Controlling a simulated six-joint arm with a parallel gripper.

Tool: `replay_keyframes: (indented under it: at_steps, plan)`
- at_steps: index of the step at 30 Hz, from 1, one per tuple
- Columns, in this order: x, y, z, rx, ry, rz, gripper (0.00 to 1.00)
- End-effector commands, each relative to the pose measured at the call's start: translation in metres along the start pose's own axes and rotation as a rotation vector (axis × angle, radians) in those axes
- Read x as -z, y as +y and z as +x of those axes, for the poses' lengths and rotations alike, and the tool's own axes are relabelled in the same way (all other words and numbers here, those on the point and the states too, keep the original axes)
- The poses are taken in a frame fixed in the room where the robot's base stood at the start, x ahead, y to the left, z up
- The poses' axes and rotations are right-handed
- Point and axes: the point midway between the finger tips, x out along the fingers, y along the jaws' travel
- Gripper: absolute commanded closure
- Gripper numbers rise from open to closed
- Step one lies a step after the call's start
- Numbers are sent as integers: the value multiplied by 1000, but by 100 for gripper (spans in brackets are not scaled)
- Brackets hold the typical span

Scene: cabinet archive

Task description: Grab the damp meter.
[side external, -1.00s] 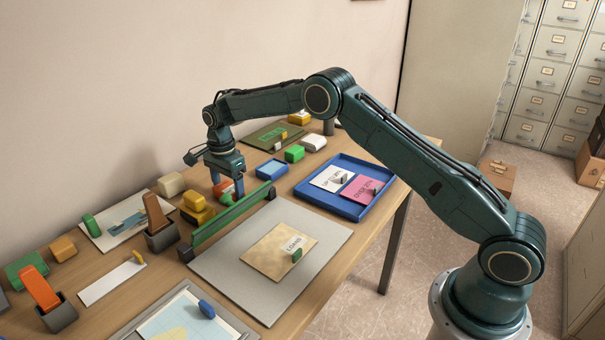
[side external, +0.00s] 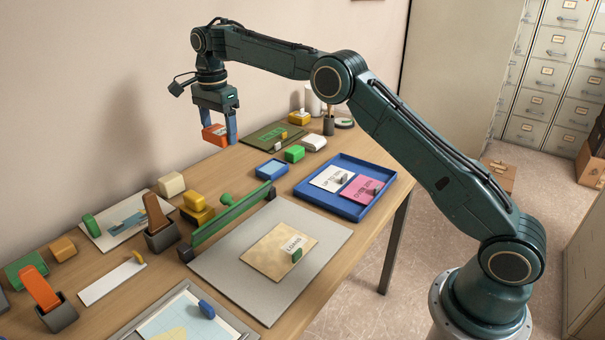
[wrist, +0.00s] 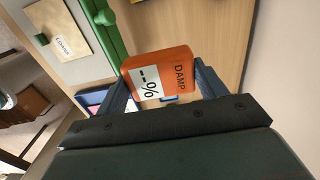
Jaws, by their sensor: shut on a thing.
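The damp meter (side external: 214,134) is a small orange block. In the wrist view the damp meter (wrist: 162,76) shows a white panel with "--%" and the word "DAMP". My gripper (side external: 219,136) is shut on it, with one blue finger on each side, and holds it in the air above the back of the desk. In the wrist view my gripper (wrist: 165,88) has its fingers against the meter's two sides.
Below stands a green rail (side external: 230,222) along a grey board (side external: 215,270) with a "LOANS" folder (side external: 272,255). A blue tray (side external: 350,208) with cards lies to the right. Yellow blocks (side external: 195,208) and a brown piece in a dark holder (side external: 160,235) stand to the left.

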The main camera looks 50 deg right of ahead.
Motion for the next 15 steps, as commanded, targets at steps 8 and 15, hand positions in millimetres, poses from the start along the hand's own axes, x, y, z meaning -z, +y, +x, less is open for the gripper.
replay_keyframes:
  at_steps: [8,15]
  plan:
    - [0,-1,-22,2,0,-2,55]
    - [0,0,-29,1,0,-2,55]
